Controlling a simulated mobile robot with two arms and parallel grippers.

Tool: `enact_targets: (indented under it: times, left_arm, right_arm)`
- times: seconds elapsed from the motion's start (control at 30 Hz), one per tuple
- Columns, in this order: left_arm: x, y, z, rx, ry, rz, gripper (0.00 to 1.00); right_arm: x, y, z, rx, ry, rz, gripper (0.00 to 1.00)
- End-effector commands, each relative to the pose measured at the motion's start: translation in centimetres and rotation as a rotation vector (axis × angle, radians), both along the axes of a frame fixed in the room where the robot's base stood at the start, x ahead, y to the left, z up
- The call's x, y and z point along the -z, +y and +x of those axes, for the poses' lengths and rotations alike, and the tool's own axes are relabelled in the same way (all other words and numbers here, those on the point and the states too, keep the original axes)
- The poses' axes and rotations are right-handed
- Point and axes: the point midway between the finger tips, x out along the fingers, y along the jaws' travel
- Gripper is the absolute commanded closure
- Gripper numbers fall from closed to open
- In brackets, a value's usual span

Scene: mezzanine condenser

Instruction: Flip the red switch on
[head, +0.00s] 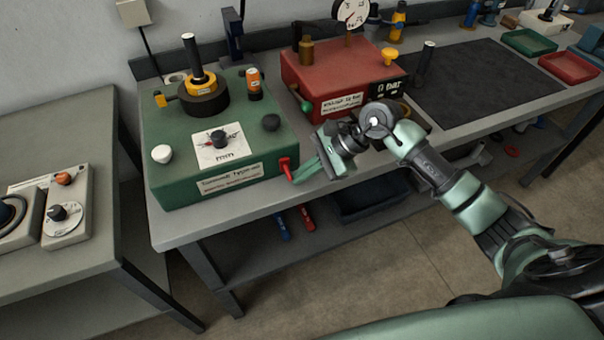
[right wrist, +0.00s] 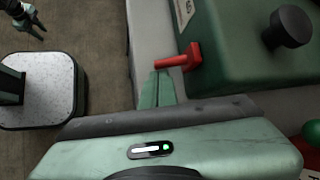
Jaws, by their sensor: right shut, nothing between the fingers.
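The red switch (head: 287,167) is a small lever on the right end of the green box (head: 222,150), near its front corner. In the head view its handle hangs downward. In the right wrist view the red switch (right wrist: 180,61) sticks out sideways from the box's edge. My right gripper (head: 299,172) is shut and empty, with its fingertips close beside the lever. In the right wrist view the green fingertips (right wrist: 158,76) lie just by the lever's free end; I cannot tell whether they touch. My left gripper (right wrist: 34,26) shows small in the right wrist view, fingers apart.
The green box carries a black dial, knobs and a yellow-collared post. A red box (head: 318,75) with a gauge stands right behind my right gripper. A dark mat (head: 485,85) lies clear farther right. A side table (head: 60,130) with a dial box stands at left.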

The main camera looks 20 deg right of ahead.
Motion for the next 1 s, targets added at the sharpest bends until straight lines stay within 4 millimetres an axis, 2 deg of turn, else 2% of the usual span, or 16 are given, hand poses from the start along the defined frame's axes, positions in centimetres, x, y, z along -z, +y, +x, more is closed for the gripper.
enact_targets:
  times: [0.57, 1.0]
  left_arm:
    - [0.3, 0.0, 0.1, 0.000, -0.001, 0.000, 0.64]
    - [1.9, 0.0, 0.1, 0.001, -0.001, 0.000, 0.64]
  right_arm:
    - [-0.7, 0.0, 0.1, 0.000, 0.136, -0.005, 1.00]
    - [-1.8, 0.1, 0.0, 0.001, 0.430, -0.013, 1.00]
